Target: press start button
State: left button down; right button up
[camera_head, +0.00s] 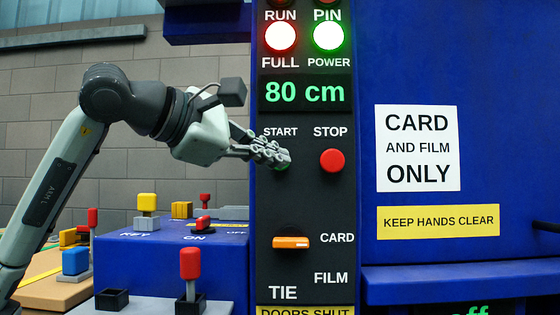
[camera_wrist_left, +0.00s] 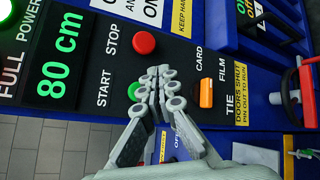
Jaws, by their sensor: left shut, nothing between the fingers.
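The green start button (camera_head: 282,167) is on the black control panel under the word START, mostly hidden behind my left gripper (camera_head: 284,157). In the left wrist view the green start button (camera_wrist_left: 135,91) shows beside the shut fingertips of my left gripper (camera_wrist_left: 160,73). The fingertips are at the button; I cannot tell whether they touch it. My left gripper is shut and empty. The red stop button (camera_head: 332,161) is just to the right, clear of the fingers. My right gripper is not in view.
An orange selector (camera_head: 291,242) sits lower on the panel by CARD and FILM. Red-handled levers (camera_head: 190,264) stand at the lower left.

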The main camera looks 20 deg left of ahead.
pick_arm(q)
jog(key=w+a+p, duration=0.1)
jog(key=w, duration=0.5)
jog(key=shift+w+a, duration=0.15)
jog(key=shift+a, duration=0.25)
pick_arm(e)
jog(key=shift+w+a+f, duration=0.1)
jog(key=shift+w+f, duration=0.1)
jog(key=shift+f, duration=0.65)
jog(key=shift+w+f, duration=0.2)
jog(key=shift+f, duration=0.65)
pick_arm(q)
jog(key=shift+w, duration=0.1)
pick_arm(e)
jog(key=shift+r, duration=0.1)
pick_arm(q)
jog(key=shift+w+a, duration=0.1)
jog(key=shift+w, duration=0.2)
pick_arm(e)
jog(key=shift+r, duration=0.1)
